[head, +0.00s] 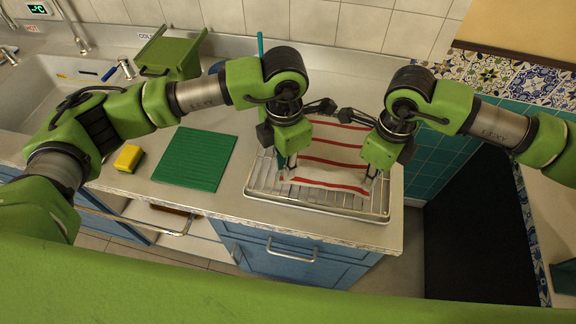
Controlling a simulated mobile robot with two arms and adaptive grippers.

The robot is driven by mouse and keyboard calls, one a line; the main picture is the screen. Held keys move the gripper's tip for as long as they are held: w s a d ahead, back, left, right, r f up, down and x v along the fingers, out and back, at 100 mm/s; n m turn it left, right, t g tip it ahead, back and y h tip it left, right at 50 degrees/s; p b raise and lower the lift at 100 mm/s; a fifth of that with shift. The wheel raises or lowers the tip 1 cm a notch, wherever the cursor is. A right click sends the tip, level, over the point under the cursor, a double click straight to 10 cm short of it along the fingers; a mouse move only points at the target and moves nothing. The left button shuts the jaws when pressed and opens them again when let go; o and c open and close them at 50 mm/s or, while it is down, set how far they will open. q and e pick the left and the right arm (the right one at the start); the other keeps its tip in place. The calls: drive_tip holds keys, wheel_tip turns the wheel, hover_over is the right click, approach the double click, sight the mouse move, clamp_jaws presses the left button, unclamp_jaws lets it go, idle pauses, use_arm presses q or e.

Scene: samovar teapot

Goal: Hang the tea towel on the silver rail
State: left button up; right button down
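The tea towel (330,152) is white with red stripes and is spread over a wire rack on a tray. My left gripper (289,170) points down at its near left corner, and its fingers look closed on the cloth. My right gripper (371,174) is at the near right corner, its fingers also looking closed on the cloth. The near edge hangs between the two grippers, low over the rack. The far part of the towel is partly hidden by my arms. The silver rail (130,220) runs along the counter front at the left, below the sink edge.
The wire rack tray (385,217) stands near the counter's front right corner. A green ribbed mat (195,158) and a yellow sponge (128,158) lie to its left. A green bin (172,55) stands behind, beside the sink (40,95). A blue cupboard with a handle (290,256) is below.

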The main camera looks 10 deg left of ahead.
use_arm(q)
drive_tip(key=shift+o, duration=0.3)
drive_tip(key=o, duration=0.5)
drive_tip(key=o, duration=0.8)
drive_tip(key=shift+c, duration=0.2)
drive_tip(key=shift+r, duration=0.1)
use_arm(e)
drive_tip(key=shift+r+p, duration=1.2)
use_arm(q)
wheel_tip(320, 180, up, 5)
drive_tip(key=shift+r, duration=0.15)
